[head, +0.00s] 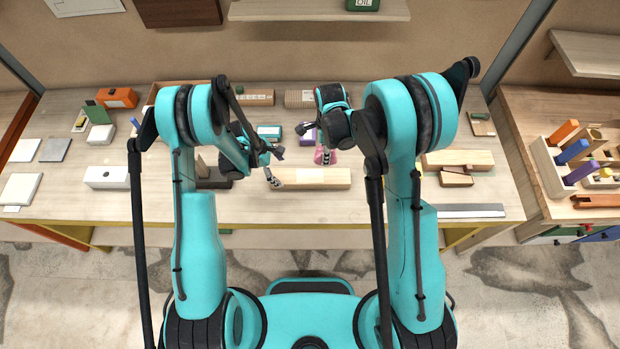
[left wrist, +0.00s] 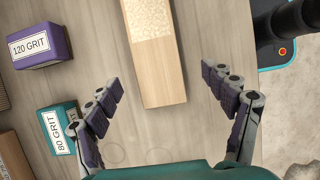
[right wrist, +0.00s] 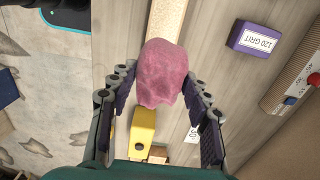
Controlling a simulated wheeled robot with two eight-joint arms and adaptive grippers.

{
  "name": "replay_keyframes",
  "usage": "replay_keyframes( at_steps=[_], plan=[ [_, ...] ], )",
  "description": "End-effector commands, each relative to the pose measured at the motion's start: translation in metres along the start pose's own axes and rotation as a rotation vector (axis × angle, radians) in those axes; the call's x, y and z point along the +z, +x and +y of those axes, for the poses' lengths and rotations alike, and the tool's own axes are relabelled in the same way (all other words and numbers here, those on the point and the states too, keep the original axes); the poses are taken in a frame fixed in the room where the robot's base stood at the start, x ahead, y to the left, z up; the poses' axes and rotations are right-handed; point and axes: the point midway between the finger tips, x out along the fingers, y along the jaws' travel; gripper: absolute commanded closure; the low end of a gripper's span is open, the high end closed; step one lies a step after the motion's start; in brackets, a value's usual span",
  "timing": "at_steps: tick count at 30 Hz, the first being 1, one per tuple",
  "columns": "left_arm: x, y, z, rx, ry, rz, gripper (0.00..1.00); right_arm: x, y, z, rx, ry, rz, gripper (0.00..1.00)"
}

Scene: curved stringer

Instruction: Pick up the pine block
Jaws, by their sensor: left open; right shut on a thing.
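The pine block (head: 325,179), a long pale bar, lies flat near the bench's front edge. In the left wrist view (left wrist: 160,80) it has a pale speckled patch on its far part and its near end lies between the fingers, apart from both. My left gripper (left wrist: 163,88) is open and empty above that end; it also shows in the head view (head: 277,167). My right gripper (right wrist: 163,88) is shut on a crumpled pink cloth (right wrist: 163,72), which hides part of the block beneath. The cloth also shows in the head view (head: 323,157).
A purple 120 grit block (left wrist: 42,47) and a teal 80 grit block (left wrist: 58,125) lie beside the pine block. A yellow block (right wrist: 143,128) is near the right gripper. More wood pieces (head: 457,160) lie at the right. The bench's front edge is close.

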Motion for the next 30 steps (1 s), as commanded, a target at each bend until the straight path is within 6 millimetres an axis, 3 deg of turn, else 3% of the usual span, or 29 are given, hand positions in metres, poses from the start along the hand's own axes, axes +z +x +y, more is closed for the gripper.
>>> replay_keyframes(
  at_steps=[7,15,24,26,30],
  plan=[
    [0.0,0.022,0.001,0.0,0.001,0.0,0.17,0.0,0.0,0.0,0.0,0.0,0.0,0.75],
    [0.002,0.061,0.005,0.001,0.002,0.001,0.17,0.0,0.0,0.0,0.0,0.0,0.0,0.75],
    [0.002,0.067,0.005,0.001,0.001,0.001,0.17,0.0,0.0,0.0,0.0,0.0,0.0,0.75],
    [0.002,0.066,0.005,0.001,0.001,0.001,0.3,0.0,0.0,0.0,0.0,0.0,0.0,0.75],
    [0.002,0.066,0.005,0.001,0.001,0.001,0.67,0.0,0.0,0.0,0.0,0.0,0.0,0.75]
  ],
)
